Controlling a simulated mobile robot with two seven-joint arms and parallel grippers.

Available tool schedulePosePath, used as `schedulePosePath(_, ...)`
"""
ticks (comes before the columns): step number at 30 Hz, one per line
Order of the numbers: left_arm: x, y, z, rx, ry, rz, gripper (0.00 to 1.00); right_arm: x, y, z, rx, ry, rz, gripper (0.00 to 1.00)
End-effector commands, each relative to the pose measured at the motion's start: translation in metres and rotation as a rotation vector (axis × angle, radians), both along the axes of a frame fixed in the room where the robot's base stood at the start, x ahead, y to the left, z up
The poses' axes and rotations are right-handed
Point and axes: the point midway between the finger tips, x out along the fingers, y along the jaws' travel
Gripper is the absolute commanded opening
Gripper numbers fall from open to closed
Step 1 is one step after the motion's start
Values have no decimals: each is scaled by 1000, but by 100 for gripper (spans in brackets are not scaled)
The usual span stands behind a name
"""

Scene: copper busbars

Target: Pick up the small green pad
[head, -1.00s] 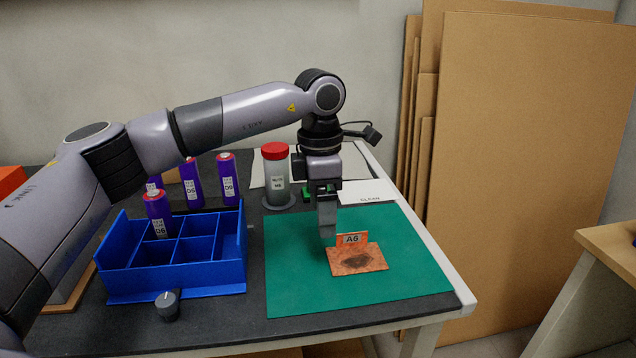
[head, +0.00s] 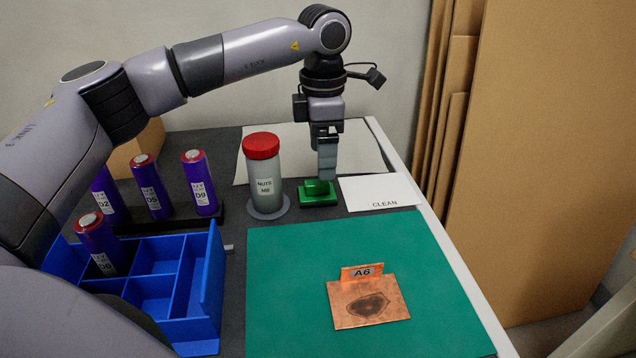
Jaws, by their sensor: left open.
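The small green pad (head: 318,198) lies on the dark table top, between the red-lidded jar and the white CLEAN card. It has a wider base and a raised block on top. My left gripper (head: 327,172) points down right at the pad's top, its grey fingers reaching the raised block. The jaws are open; from this side I cannot tell whether they touch the pad. My right gripper is not in view.
A jar (head: 265,180) stands close left of the pad, the CLEAN card (head: 381,192) close right. The green mat (head: 290,290) holds a copper plate (head: 367,302) tagged A6. A blue divided bin (head: 205,290) and several purple cylinders (head: 200,184) stand left.

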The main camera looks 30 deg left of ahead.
Motion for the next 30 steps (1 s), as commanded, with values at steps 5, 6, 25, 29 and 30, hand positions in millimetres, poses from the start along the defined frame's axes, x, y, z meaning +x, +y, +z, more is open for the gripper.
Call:
schedulePosePath(5,-2,1,-19,2,3,0,83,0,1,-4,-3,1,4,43)
schedulePosePath(6,-2,1,-22,1,2,0,83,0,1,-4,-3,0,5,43)
schedulePosePath(25,-7,2,-68,0,1,1,67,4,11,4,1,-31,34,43)
schedulePosePath(29,-7,2,-68,0,1,1,24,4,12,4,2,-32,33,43)
schedulePosePath(30,-7,2,-68,0,1,1,23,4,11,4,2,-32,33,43)
